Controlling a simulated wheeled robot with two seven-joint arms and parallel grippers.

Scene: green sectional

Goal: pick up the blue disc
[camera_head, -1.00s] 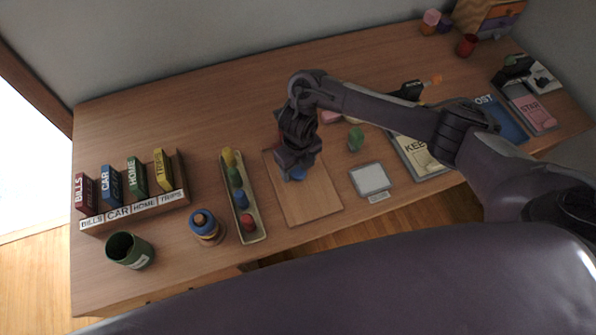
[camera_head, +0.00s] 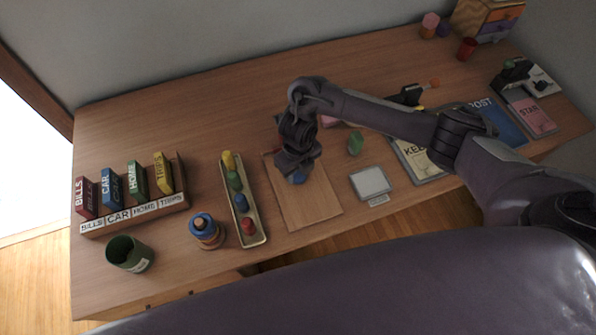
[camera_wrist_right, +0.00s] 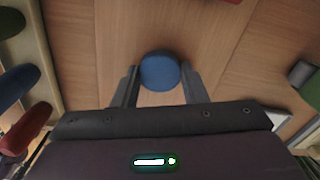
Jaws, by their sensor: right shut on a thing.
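The blue disc (camera_wrist_right: 159,72) sits between the two fingers of my right gripper (camera_wrist_right: 158,88) in the right wrist view, with a finger against each side. In the head view the blue disc (camera_head: 297,178) shows just below my right gripper (camera_head: 296,172), partly hidden by it. The gripper is shut on the disc, over the light wooden board (camera_head: 312,205). I cannot tell whether the disc touches the board. My left gripper is not in view.
Left of the board is a long tray (camera_head: 256,236) with several coloured pieces. A white-topped pad (camera_head: 371,181) and a green piece (camera_head: 355,144) lie to the right.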

